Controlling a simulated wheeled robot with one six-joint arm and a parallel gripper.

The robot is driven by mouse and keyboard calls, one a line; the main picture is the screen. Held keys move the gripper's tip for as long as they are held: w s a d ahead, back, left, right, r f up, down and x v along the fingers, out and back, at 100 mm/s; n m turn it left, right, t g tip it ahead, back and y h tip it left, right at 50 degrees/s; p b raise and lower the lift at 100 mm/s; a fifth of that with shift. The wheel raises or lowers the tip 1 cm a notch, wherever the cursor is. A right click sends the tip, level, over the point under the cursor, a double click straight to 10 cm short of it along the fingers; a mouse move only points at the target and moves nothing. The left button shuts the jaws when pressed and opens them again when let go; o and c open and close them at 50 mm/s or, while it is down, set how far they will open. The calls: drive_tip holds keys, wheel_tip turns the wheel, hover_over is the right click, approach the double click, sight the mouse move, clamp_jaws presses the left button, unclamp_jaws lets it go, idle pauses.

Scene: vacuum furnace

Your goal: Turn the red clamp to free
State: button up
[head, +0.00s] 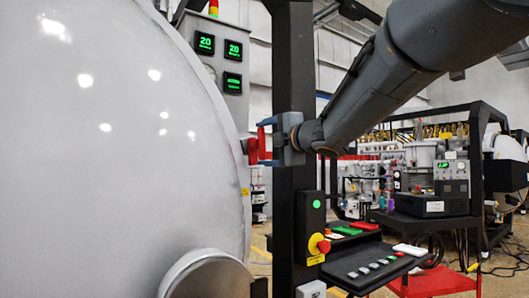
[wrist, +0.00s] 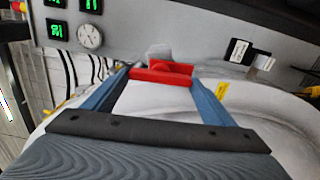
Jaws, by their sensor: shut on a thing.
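The red clamp (head: 256,147) sits at the right edge of the large white furnace door (head: 120,150) in the head view. My gripper (head: 268,142) reaches it from the right, its blue fingers at the clamp. In the wrist view the red clamp (wrist: 162,72) lies between the tips of the two blue fingers of my gripper (wrist: 160,78), which are shut on it. A grey mount shows behind the clamp. The clamp's far side is hidden.
A black post (head: 293,80) stands just behind my gripper. A control panel with a red emergency button (head: 320,245) and a keypad desk (head: 370,268) is below right. A grey box with green displays (head: 218,55) is above. A black equipment rack (head: 430,190) stands at right.

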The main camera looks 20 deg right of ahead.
drive_tip(key=shift+f+n+b, duration=0.15)
drive_tip(key=shift+n+b, duration=0.75)
drive_tip(key=shift+n, duration=0.7)
drive_tip(key=o, duration=1)
drive_tip(key=shift+o, duration=0.2)
drive_tip(key=shift+s, duration=0.1)
drive_tip(key=v, duration=0.7)
drive_tip(key=shift+s+b, duration=0.25)
drive_tip(key=shift+b, duration=0.15)
drive_tip(key=shift+d, duration=0.1)
